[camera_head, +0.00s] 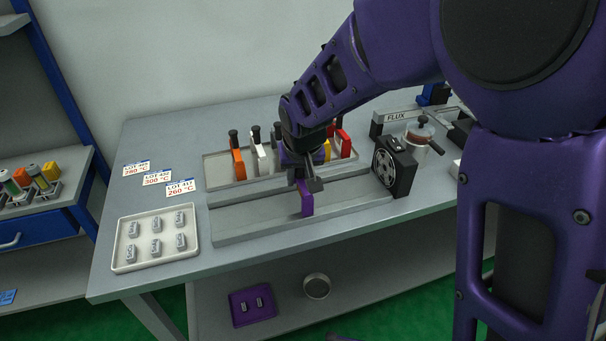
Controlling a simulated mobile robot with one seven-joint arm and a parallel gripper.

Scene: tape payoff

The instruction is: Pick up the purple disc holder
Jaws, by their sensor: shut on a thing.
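The purple disc holder (306,198) is upright at the grey rail on the workbench, directly below my gripper (308,180). My gripper points down with its fingers shut on the holder's upper part. The fingers and wrist hide the holder's top. I cannot tell whether its foot rests on the rail or is slightly above it. My purple arm reaches in from the upper right and covers part of the bench's back.
Orange (238,163), white (261,158), yellow (327,150) and red (344,142) holders stand in a tray behind. A black fan box (394,167) stands to the right. A white tray (125,264) of small grey pieces lies at front left. The bench's front edge is clear.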

